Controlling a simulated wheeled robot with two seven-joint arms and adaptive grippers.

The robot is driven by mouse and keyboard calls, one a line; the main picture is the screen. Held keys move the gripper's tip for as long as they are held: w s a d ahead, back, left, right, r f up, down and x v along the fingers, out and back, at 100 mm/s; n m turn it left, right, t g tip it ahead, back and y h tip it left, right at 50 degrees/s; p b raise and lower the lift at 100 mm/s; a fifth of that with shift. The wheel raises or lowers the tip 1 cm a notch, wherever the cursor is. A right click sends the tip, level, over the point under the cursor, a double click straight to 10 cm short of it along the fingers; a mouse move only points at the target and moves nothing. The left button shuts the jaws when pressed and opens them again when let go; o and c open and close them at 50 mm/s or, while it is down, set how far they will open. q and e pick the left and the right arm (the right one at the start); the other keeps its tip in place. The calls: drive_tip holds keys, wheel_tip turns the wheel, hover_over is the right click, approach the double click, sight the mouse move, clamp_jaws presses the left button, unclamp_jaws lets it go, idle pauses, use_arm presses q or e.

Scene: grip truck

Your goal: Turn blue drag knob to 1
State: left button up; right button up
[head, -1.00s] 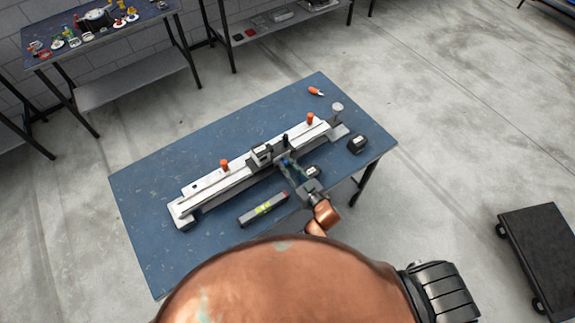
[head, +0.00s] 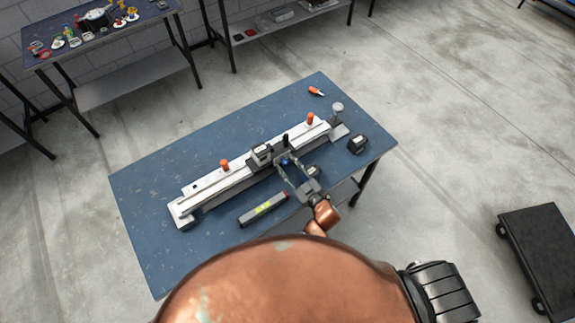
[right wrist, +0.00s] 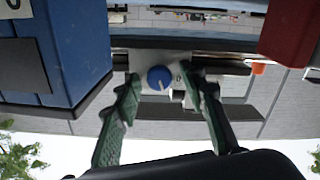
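The blue drag knob (right wrist: 160,77) sits on the front of a machine carriage in the right wrist view, with a white pointer line running toward the bottom of the picture. It is a small blue dot (head: 285,161) in the head view. My right gripper (right wrist: 161,84) is open, with one green-grey finger on each side of the knob and a visible gap on both sides. In the head view, my right gripper (head: 289,166) reaches the carriage of the long white rail (head: 235,179) from the front. The dial's numbers are unreadable. My left gripper is out of view.
The rail lies on a blue table (head: 150,190). Orange-capped posts (head: 224,165) stand along it. A grey bar with a yellow label (head: 263,208) and a black block (head: 357,144) are nearby. A large blue block (right wrist: 60,50) fills the right wrist view's left side.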

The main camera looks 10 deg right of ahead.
drive_tip(key=shift+s+d, duration=0.1)
drive_tip(key=shift+s, duration=0.15)
drive_tip(key=v, duration=1.1)
drive_tip(key=shift+s, duration=0.3)
